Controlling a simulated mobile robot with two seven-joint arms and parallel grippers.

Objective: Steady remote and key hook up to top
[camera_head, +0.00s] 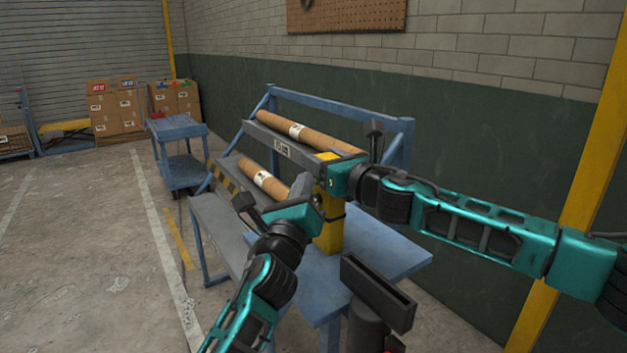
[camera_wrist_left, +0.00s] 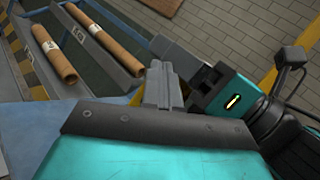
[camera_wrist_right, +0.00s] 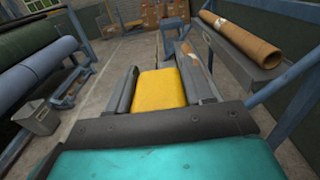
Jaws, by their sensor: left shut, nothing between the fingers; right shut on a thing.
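A yellow block (camera_head: 329,230) stands upright at the front of the blue rack. My right gripper (camera_wrist_right: 165,88) is shut on its upper part, with one dark finger on each side. My left gripper (camera_head: 317,203) is shut and empty, below the right one and close beside the block in the head view. In the left wrist view its fingertips (camera_wrist_left: 161,84) are together, with a strip of yellow behind them. The right gripper (camera_wrist_left: 207,78) shows just to their right. I cannot make out a remote or a key hook for certain; the grippers cover part of the block.
The blue rack (camera_head: 400,262) holds cardboard tubes on two tiers, an upper tube (camera_head: 300,133) and a lower tube (camera_head: 263,180). A blue cart (camera_head: 180,130) and cardboard boxes (camera_head: 115,112) stand at the back left. The concrete floor on the left is clear.

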